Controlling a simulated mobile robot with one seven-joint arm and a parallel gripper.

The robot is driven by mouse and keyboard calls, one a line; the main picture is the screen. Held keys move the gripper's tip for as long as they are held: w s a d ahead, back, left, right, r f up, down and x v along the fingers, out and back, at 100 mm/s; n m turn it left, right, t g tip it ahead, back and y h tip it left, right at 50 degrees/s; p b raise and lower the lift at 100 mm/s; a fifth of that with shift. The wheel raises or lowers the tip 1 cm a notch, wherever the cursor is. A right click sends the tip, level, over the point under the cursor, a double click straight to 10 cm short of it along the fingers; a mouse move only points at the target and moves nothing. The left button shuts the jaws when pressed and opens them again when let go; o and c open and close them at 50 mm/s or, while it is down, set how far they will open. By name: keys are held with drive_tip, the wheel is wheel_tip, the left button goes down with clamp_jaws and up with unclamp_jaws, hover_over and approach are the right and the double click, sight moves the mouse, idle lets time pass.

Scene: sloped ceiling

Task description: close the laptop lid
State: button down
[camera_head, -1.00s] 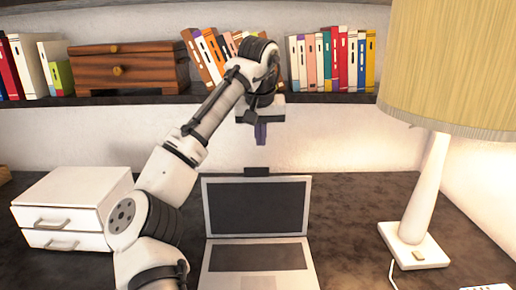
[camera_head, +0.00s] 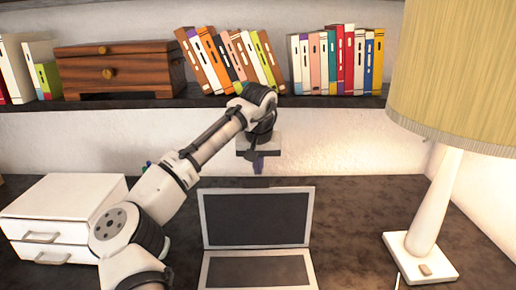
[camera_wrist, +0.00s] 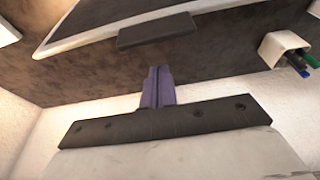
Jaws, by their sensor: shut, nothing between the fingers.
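The laptop stands open on the dark desk, its grey-rimmed screen lid (camera_head: 257,218) raised and its base (camera_head: 260,272) partly cut off by the lower edge in the head view. My gripper (camera_head: 258,166), with purple fingers, is shut and empty. It points down just above the middle of the lid's top edge in the head view, apart from it in the picture. In the wrist view the purple fingers (camera_wrist: 157,84) are together. A dark bar (camera_wrist: 157,31) lies beyond their tips, next to a pale-edged dark panel (camera_wrist: 110,14), likely the laptop.
A white lamp (camera_head: 432,205) stands on the right and a white drawer box (camera_head: 60,210) on the left. A shelf with books (camera_head: 337,62) and a wooden box (camera_head: 120,70) runs behind. A white pen holder (camera_wrist: 284,47) shows in the wrist view.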

drive_tip(key=shift+s+r+p, duration=0.15)
drive_tip(key=shift+s+p, duration=0.05)
drive_tip(key=shift+s, duration=0.65)
drive_tip(key=shift+s+r+p, duration=0.15)
drive_tip(key=shift+s, duration=0.65)
drive_tip(key=shift+s+f+t, duration=0.1)
drive_tip(key=shift+t, duration=0.2)
